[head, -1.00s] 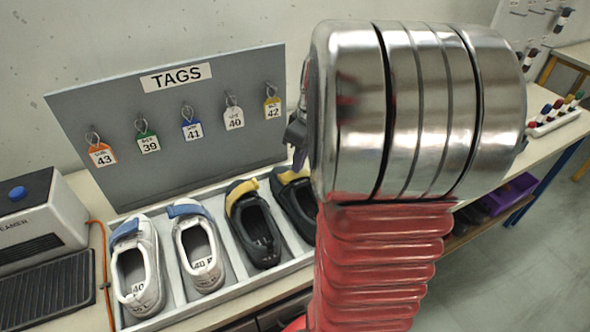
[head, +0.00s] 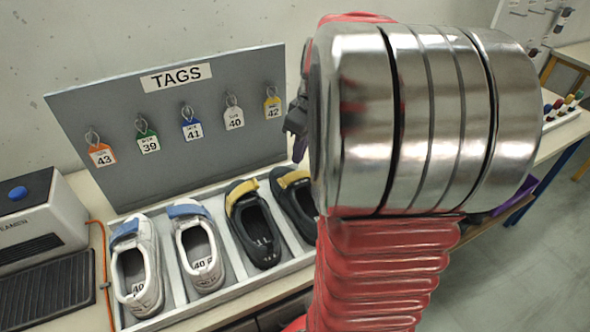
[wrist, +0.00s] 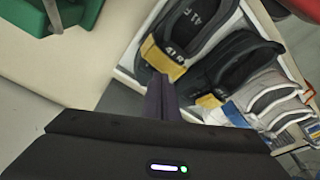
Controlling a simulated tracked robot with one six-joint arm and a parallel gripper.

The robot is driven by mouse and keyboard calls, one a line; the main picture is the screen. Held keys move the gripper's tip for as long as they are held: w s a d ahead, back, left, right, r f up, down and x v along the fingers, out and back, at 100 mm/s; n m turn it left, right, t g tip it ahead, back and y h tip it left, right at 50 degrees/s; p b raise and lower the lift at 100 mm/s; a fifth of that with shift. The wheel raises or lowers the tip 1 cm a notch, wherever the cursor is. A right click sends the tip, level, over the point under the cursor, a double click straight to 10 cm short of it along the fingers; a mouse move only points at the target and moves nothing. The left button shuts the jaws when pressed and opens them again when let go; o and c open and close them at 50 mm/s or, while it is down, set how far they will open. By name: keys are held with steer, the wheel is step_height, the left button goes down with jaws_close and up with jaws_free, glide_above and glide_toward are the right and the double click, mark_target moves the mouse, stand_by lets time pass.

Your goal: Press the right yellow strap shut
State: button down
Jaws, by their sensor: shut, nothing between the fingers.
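The right black shoe (head: 299,208) stands in the rightmost visible slot of the rack, with its yellow strap (head: 292,179) across the top. Its right side is hidden behind my arm. In the wrist view this yellow strap (wrist: 161,56) is close to my fingertips, and one end looks angled away from the shoe; I cannot tell whether it is pressed down. My gripper (wrist: 160,84) is shut and empty, its dark fingers beside the strap; contact is unclear. In the head view my gripper (head: 298,148) is partly hidden, just above the strap. The other black shoe (head: 256,232) has the left yellow strap (head: 241,193).
Two pale shoes with blue straps (head: 186,210) stand to the left in the grey rack (head: 172,292). A grey tag board (head: 110,100) rises behind it. A steamer (head: 40,220) is at far left. A green object (wrist: 62,15) lies beyond the rack.

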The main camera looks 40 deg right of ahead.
steer(key=shift+r, duration=2.75)
steer(key=s+a+m+t, duration=0.1)
steer(key=s+a, duration=0.2)
steer(key=a, duration=0.6)
steer(key=s+a+f+m+t, duration=0.1)
steer(key=s+a, duration=0.2)
steer(key=a, duration=0.6)
steer(key=s+a+t, duration=0.1)
steer(key=s+a, duration=0.3)
steer(key=a, duration=0.5)
steer(key=shift+a+f+m+h, duration=0.2)
steer(key=shift+a+m+h, duration=0.1)
steer(key=shift+a+m, duration=0.1)
